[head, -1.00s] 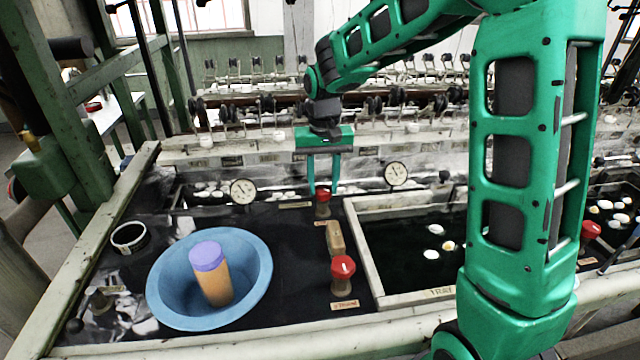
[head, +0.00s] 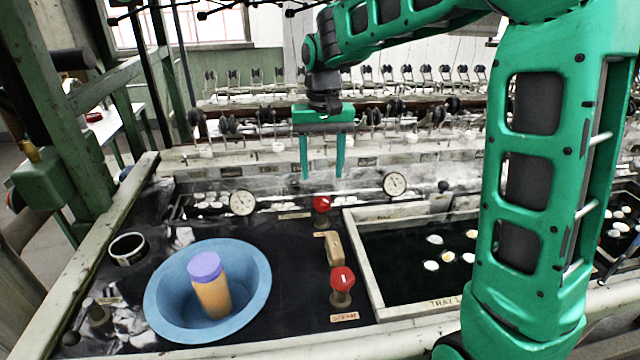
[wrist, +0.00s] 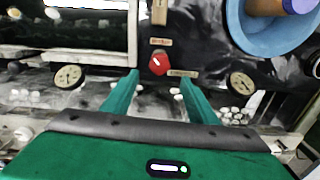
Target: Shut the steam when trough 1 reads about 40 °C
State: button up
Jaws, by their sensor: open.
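A red knob (head: 342,280) with a plate reading STEAM stands at the front of the black bench top. A second red knob (head: 321,205) stands behind it; its plate is too small to read. My gripper (head: 322,176) is open and empty, above and behind this rear knob. In the wrist view the rear knob (wrist: 158,63) shows between and beyond the fingertips, apart from them. Two round white dials stand at the back, a left one (head: 242,202) and a right one (head: 395,184). Their needles show, but I cannot read the figures or tell which is trough 1.
A blue basin (head: 160,290) holds an orange cylinder with a purple top (head: 208,280). A wooden block (head: 333,248) lies between the knobs. A dark basin (head: 400,262) with floating white cocoons is at right. A row of reeling fittings runs behind my gripper.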

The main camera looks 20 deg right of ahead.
jog(key=shift+r, duration=1.45)
dwell(6.5)
